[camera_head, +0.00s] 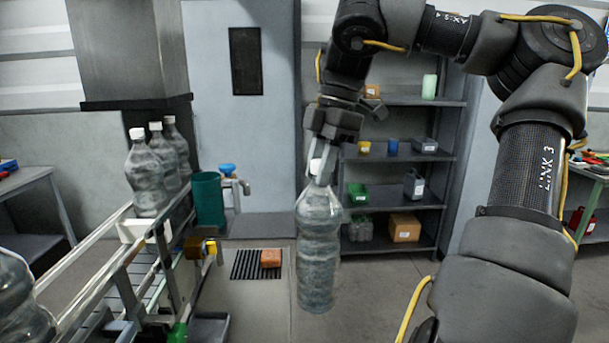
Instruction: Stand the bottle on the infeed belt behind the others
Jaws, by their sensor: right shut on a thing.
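My right gripper (322,172) is shut on the neck of a clear plastic bottle (318,250) with a white cap. The bottle hangs upright in the air near the middle of the view, to the right of the infeed belt (133,273). Several similar bottles (146,180) with white caps stand in a row at the far end of the belt. Another clear bottle (18,300) shows at the lower left, cut off by the picture edge. My left gripper is not in view.
Metal guide rails (95,250) run along the belt. A green bin (208,198) and a blue-handled tap (228,172) stand right of the belt. A floor grate (252,264) carries an orange-brown block (271,258). A grey shelf (405,204) stands behind the held bottle.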

